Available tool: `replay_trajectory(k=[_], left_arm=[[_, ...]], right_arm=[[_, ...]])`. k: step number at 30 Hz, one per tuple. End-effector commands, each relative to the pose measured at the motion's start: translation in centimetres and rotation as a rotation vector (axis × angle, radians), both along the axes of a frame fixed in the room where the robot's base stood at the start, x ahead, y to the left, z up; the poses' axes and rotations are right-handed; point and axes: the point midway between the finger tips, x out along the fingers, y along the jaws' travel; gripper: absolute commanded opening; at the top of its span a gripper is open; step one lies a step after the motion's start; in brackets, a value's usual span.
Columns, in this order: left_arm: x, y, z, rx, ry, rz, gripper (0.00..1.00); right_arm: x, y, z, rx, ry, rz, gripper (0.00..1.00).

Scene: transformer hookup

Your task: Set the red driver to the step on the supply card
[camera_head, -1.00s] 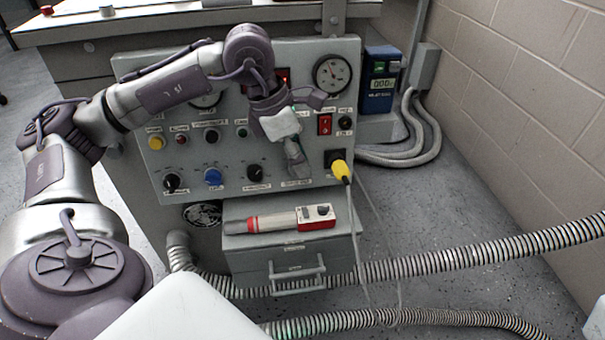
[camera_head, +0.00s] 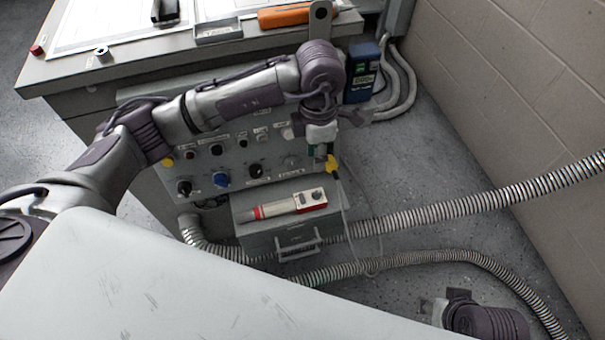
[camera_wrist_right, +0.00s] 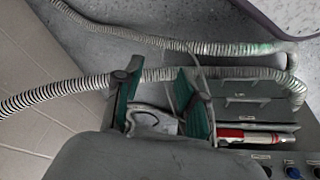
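The red driver (camera_head: 282,206), a grey and red cylinder with a red and white dial end, lies on top of the drawer unit (camera_head: 247,238) below the panel. It also shows in the right wrist view (camera_wrist_right: 250,137). I cannot identify the supply card.
The bench top holds a paper sheet (camera_head: 105,22), a grey tray (camera_head: 218,32) and an orange tool (camera_head: 298,14). A blue meter (camera_head: 360,84) stands right of the panel (camera_head: 234,165). Ribbed hoses (camera_head: 452,212) cross the floor. A brick wall (camera_head: 520,90) bounds the right side.

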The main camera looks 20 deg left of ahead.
Motion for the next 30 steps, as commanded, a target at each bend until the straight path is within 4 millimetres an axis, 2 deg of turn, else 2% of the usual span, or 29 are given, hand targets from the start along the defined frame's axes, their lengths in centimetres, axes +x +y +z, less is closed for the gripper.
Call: replay_trajectory(k=[5,8,15,21,24,30], left_arm=[[-0.2,-0.2,-1.6,0.004,0.004,-0.001,0.33],[-0.2,-0.2,-3.3,0.005,0.005,0.0,0.33],[-0.4,-0.3,-8.6,0.003,0.006,-0.001,0.33],[-0.5,-0.4,-12.0,0.004,0.003,0.0,0.33],[-0.5,-0.4,-13.0,0.003,0.002,-0.001,0.33],[-0.5,-0.4,-13.8,0.003,0.001,-0.001,0.33]], right_arm=[[-0.7,-0.2,0.2,-0.004,0.02,-0.002,0.4],[-0.9,-0.2,0.7,-0.004,0.014,-0.002,0.4],[-0.9,-0.2,-0.4,-0.004,0.014,-0.002,0.4],[-0.7,-0.1,-1.1,-0.001,0.004,-0.001,0.4],[0.4,0.2,-0.9,0.008,-0.046,0.003,0.4],[1.1,0.4,-0.7,0.016,-0.08,0.006,0.4]])
